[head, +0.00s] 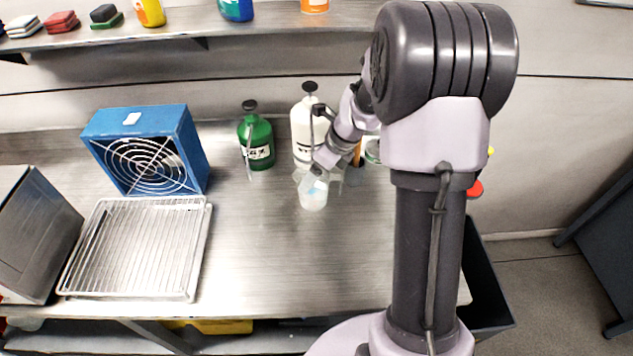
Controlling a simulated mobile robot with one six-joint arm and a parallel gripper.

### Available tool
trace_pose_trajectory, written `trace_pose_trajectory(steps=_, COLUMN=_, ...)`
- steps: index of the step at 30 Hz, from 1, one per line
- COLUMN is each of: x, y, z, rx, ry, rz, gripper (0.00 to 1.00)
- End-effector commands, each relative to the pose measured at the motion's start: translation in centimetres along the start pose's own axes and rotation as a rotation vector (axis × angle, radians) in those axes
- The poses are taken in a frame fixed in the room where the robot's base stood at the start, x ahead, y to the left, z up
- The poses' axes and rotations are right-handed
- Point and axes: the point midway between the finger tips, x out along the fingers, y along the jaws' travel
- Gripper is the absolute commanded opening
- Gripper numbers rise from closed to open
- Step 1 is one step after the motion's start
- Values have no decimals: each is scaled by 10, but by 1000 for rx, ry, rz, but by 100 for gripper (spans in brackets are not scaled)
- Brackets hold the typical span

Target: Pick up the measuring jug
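A translucent white jug (314,200) with a faint blue patch stands on the steel bench, right of the bench's middle; it looks like the measuring jug. My gripper (313,183) is right at the top of this jug, angled down from the upper right. Its fingers overlap the jug's rim and upper part, so I cannot tell whether they are closed on it or apart. The jug's handle is not clearly visible. It appears upright and on or very near the bench top.
A white pump bottle (301,135) and green pump bottle (262,150) stand behind the jug. A blue fan box (190,130) and wire rack (135,250) are to the left. A shelf (270,28) runs above. Bench left of the jug is clear.

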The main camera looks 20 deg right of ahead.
Motion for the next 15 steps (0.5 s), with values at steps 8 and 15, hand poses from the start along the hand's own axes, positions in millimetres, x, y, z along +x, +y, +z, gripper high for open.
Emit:
trace_pose_trajectory(steps=8, x=-12, y=1, z=5, rx=-1, ry=0, rz=-1, gripper=7)
trace_pose_trajectory(steps=15, x=-33, y=2, z=14, rx=0, ry=0, rz=-1, gripper=7)
